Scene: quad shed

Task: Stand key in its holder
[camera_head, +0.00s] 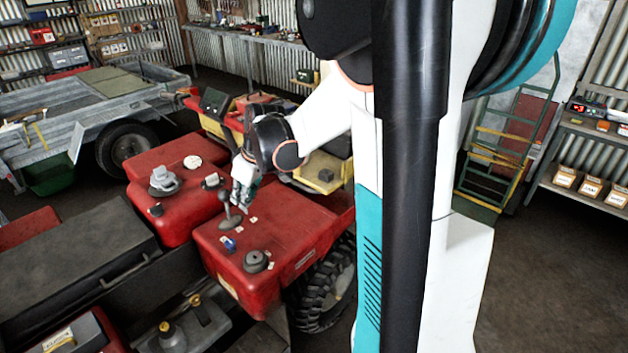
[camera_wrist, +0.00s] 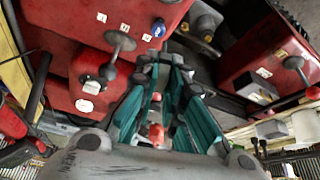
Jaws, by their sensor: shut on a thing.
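My gripper (camera_head: 243,190) is above the red machine top. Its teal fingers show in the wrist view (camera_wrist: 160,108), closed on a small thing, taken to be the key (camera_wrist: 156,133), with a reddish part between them. The fingers hide most of it, and its tilt cannot be told. A grey post on a round base (camera_head: 230,221) stands on the red top just below the gripper; it also shows in the wrist view (camera_wrist: 120,41). A small blue piece (camera_head: 229,243) sits beside it. I cannot tell for sure which fitting is the holder.
The red machine top (camera_head: 285,225) also carries a dark round cap (camera_head: 255,262) and small pale labels. A second red block (camera_head: 165,180) with grey fittings stands to the left. A trailer (camera_head: 90,95) is behind, and a shelf with small boxes (camera_head: 590,185) at right.

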